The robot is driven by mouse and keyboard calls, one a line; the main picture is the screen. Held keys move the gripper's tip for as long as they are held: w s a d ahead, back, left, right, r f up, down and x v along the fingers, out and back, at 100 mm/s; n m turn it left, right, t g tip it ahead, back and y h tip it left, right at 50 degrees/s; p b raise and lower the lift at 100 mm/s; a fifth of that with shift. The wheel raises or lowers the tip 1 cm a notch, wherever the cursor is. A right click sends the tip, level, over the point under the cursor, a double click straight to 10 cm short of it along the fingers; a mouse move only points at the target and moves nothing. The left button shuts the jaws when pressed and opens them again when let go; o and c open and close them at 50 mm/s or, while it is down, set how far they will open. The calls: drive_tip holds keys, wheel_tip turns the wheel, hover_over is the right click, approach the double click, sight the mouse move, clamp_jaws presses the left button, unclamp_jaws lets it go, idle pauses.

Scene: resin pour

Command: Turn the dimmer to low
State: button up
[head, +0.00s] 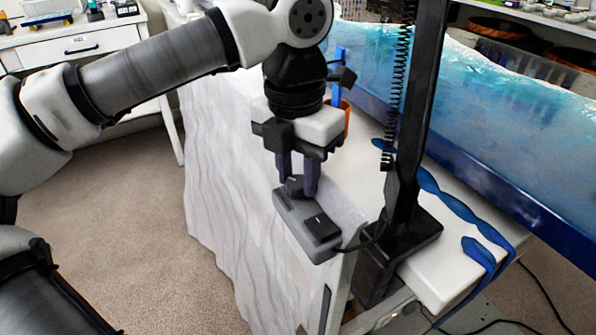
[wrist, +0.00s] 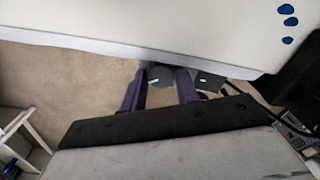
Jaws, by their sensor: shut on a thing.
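The dimmer (head: 295,220) is a grey box at the near edge of the white worktop. It has a dark round knob (head: 294,187) at its far end and a black rocker (head: 322,227) at its near end. My gripper (head: 298,184) points down with its two purple fingers on either side of the knob, shut on it. In the wrist view, the knob (wrist: 156,76) shows between the fingers, and part of the dimmer (wrist: 208,81) shows to their right. The fingers hide part of the knob, and I cannot read its setting.
A black stand (head: 402,215) with a coiled cord rises close to the right of the dimmer. Blue resin strips (head: 452,204) lie on the worktop (head: 350,178). An orange cup (head: 346,112) stands behind my gripper. A blue resin panel (head: 500,110) is at the right. Carpet (head: 110,210) is clear at left.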

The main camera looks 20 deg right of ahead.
sight(295, 179)
drive_tip(key=shift+n, duration=0.5)
drive_tip(key=o, duration=1)
drive_tip(key=shift+c, duration=0.2)
wheel_tip(295, 179, up, 14)
drive_tip(key=p, duration=0.2)
drive_tip(key=shift+w+a, duration=0.15)
drive_tip(key=shift+f, duration=0.1)
